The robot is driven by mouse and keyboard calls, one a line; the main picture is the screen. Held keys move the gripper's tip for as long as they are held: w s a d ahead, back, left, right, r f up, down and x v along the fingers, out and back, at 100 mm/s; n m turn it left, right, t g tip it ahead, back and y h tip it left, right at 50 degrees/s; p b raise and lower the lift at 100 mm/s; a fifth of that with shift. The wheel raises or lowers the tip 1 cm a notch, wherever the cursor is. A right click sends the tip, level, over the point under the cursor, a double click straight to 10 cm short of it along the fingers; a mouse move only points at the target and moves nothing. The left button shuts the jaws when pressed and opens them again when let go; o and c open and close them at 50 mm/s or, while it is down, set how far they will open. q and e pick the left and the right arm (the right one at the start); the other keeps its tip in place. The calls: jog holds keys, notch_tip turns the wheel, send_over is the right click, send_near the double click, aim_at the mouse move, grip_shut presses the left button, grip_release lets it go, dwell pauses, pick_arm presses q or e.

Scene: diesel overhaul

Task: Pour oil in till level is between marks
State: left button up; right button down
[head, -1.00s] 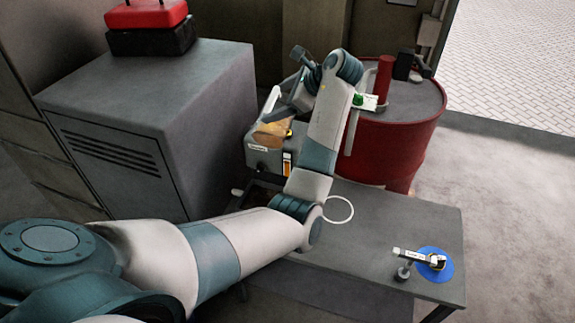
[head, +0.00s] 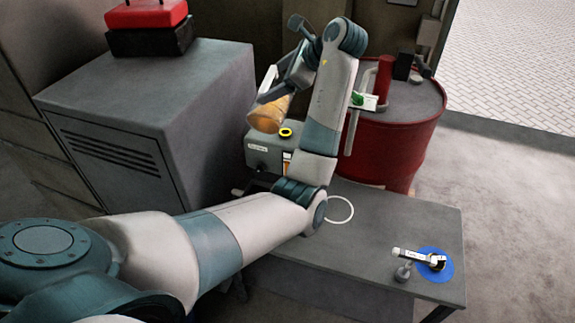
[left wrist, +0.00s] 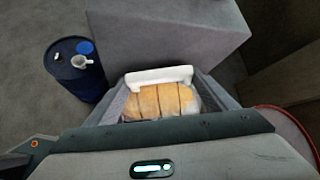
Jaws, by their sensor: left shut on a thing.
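A see-through jug (head: 267,116) with amber oil in it is in my left gripper (head: 276,90). The gripper is shut on it and holds it in the air, tilted, above the left part of a grey unit (head: 262,156). A yellow-ringed opening (head: 286,132) shows on the unit's top, just right of the jug. A narrow gauge (head: 287,164) is on its front; its level is too small to read. In the left wrist view, the jug (left wrist: 160,101) with its white rim or handle (left wrist: 158,76) sits between the fingers. My right gripper is not in view.
A red drum (head: 400,150) stands behind the grey table (head: 385,215). A white ring (head: 339,209) and a small tool on a blue disc (head: 434,272) lie on it. A grey cabinet (head: 150,110) stands left. A blue drum (left wrist: 78,80) shows in the left wrist view.

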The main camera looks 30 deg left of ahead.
aim_at(265, 91)
pick_arm(q)
jog(key=shift+s+d+r, duration=0.1)
jog(key=shift+s+r, duration=0.1)
jog(key=shift+r, duration=0.65)
jog(key=shift+s+r, duration=0.2)
jog(key=shift+r, duration=0.6)
jog(key=shift+s+d+r, duration=0.1)
jog(key=shift+s+r, duration=0.1)
jog(key=shift+r, duration=0.65)
jog(key=shift+a, duration=0.1)
jog(key=shift+s+f+b, duration=0.15)
jog(key=shift+f+b, duration=0.15)
jog(key=shift+f, duration=0.15)
jog(key=s+f+t+b, duration=0.1)
jog(key=s+f+n+t+b, duration=0.1)
jog(key=f, duration=0.1)
jog(key=s+f+y+b, duration=0.1)
jog(key=b, duration=0.1)
jog(key=shift+d+f+n+t, duration=0.2)
jog(key=shift+d+n+t, duration=0.2)
jog(key=shift+s+f+b, duration=0.15)
jog(key=shift+f+b, duration=0.05)
jog(key=shift+b, duration=0.1)
jog(key=shift+s+d+t+y, duration=0.1)
jog(key=shift+t+y, duration=0.2)
